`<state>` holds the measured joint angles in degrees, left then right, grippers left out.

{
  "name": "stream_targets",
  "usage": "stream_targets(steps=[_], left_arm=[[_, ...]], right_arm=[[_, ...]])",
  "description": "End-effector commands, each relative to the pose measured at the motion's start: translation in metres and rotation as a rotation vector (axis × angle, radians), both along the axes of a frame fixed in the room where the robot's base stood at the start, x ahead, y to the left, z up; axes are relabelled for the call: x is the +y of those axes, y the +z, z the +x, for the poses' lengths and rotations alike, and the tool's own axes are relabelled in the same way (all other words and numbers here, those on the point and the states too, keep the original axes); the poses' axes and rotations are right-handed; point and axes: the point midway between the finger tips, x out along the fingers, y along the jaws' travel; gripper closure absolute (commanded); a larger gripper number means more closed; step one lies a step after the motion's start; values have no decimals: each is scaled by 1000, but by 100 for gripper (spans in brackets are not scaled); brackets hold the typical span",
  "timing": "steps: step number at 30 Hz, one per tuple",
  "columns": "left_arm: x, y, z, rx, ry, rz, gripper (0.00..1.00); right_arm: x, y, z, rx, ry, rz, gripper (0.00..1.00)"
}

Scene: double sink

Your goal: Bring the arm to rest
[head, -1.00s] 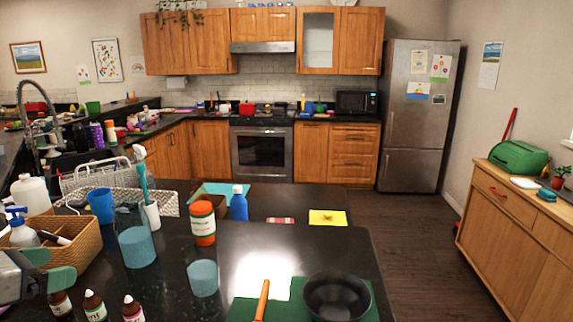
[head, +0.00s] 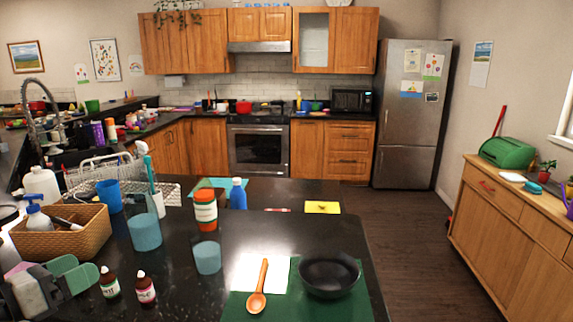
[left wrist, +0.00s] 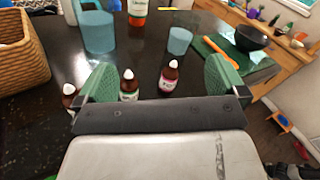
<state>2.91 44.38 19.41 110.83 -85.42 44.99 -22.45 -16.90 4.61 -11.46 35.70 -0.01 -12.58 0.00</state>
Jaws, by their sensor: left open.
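My left gripper (head: 74,274) is at the lower left of the head view, over the near left part of the dark counter. Its green-padded fingers are apart with nothing held between them. In the left wrist view the two fingers (left wrist: 160,84) stand wide apart, with small brown bottles beyond them. One brown bottle (head: 109,283) and another with a pink label (head: 145,287) stand upright just right of the gripper in the head view. A third brown bottle (left wrist: 69,95) shows at the left finger in the wrist view. My right gripper is not in view.
A wicker basket (head: 62,241) stands behind the left gripper. Blue-green cups (head: 207,257), an orange-lidded jar (head: 205,211) and a blue bottle (head: 238,195) stand on the counter. A black bowl (head: 328,277) and wooden spoon (head: 258,290) lie on a green mat (head: 236,306).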

Motion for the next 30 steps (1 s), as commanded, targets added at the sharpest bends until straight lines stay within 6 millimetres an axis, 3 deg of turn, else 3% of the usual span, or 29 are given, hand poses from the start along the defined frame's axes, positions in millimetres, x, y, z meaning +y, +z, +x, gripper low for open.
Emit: stream_targets(steps=[8, 14, 17, 22, 27, 30], left_arm=[[-36, -3, -13, -68, 53, -552, 0], [-35, -32, -31, -18, 254, -1168, 0], [-31, -62, -43, 52, 402, -1444, 0], [-37, -130, -75, 228, 722, -1845, 0], [-70, -203, -128, 485, 1134, -2139, 0], [-95, -231, -159, 628, 1349, -2220, 0]], right_arm=[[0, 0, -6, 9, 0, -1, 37], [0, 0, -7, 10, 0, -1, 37], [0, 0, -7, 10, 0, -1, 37], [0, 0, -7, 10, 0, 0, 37], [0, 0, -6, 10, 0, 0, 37], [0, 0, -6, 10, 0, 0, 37]])
